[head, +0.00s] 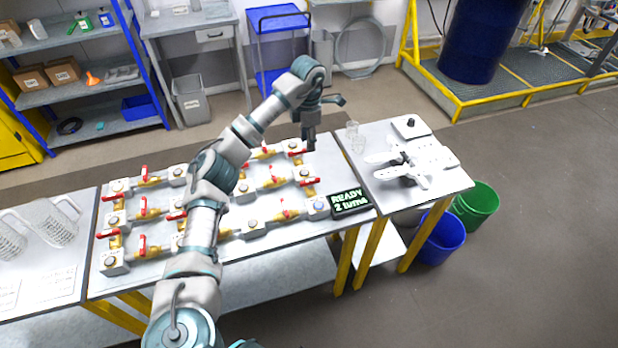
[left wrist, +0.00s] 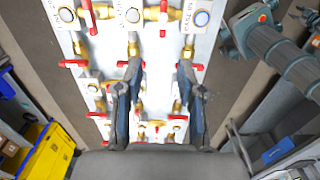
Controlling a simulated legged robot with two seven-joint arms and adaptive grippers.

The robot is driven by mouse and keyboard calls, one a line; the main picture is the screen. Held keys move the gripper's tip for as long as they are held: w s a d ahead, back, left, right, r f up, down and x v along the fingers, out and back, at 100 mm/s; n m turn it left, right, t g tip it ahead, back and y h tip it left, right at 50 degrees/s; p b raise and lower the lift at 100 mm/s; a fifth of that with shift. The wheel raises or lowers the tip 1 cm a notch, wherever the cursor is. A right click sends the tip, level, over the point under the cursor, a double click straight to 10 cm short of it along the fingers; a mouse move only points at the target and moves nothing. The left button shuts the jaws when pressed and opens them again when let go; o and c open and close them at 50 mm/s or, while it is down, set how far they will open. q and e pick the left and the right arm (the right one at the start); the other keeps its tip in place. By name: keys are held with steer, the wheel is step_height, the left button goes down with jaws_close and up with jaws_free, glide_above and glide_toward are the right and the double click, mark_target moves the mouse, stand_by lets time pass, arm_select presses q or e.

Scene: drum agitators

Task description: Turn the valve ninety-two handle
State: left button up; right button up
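A bench carries rows of brass valves with red handles on pale pipe blocks. I cannot read which one is valve ninety-two. My left gripper (head: 309,143) points down at the far right end of the rows, close to a red valve handle (head: 298,150); I cannot tell if they touch. In the left wrist view my left gripper (left wrist: 158,66) is open, its two dark fingers spread apart over the valve bench, with nothing visibly held between them. Red handles and brass fittings show between and around the fingers. My right gripper is not in view.
A black sign (head: 350,202) with green text "READY 2 turns" lies at the bench's right front. A side table (head: 452,184) holds white parts and clear glassware. Blue (head: 442,240) and green (head: 476,204) buckets stand beside it. Shelves stand behind.

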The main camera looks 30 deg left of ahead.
mark_target(311, 180)
arm_select(q)
steer(key=f, duration=1.7)
steer(key=shift+d, duration=0.2)
steer(key=shift+d+r, duration=0.1)
steer(key=shift+d, duration=0.05)
steer(key=shift+w+d, duration=0.1)
jaws_close()
